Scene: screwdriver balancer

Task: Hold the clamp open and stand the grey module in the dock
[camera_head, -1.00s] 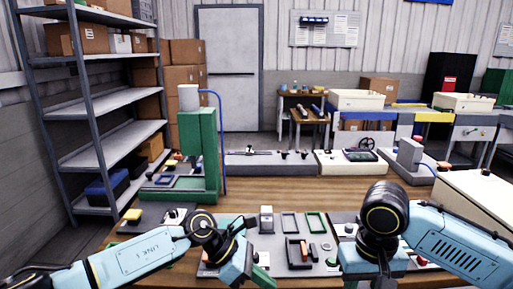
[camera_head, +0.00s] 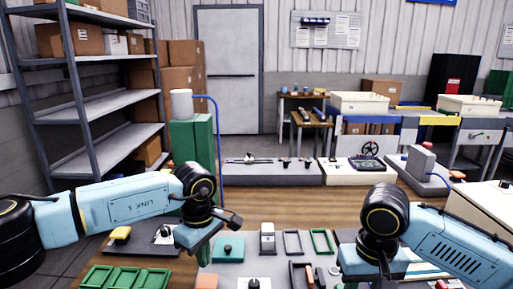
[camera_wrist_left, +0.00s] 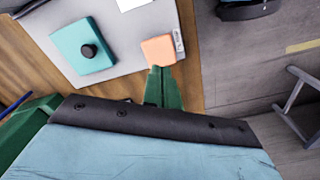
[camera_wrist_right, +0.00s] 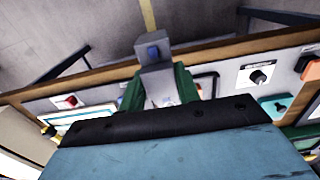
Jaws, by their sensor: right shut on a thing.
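The grey module (camera_wrist_right: 156,82), with a blue piece on its end, is held between the green fingers of my right gripper (camera_wrist_right: 158,88) in the right wrist view. In the head view my right arm hides it. My left gripper (camera_wrist_left: 162,72) has its green fingers together and empty. Its tips overlap the edge of a salmon pad (camera_wrist_left: 158,48) in the left wrist view; contact cannot be told. A teal block with a black knob (camera_wrist_left: 85,45) lies beside the pad; it also shows in the head view (camera_head: 228,248). I cannot tell which parts are the clamp and dock.
Black (camera_head: 293,243) and green (camera_head: 322,240) frames and a small upright grey device (camera_head: 267,238) sit on the panel. Green trays (camera_head: 125,278) are at front left. A green press (camera_head: 192,145) stands behind my left arm. Bare wooden table (camera_head: 285,210) lies behind the panel.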

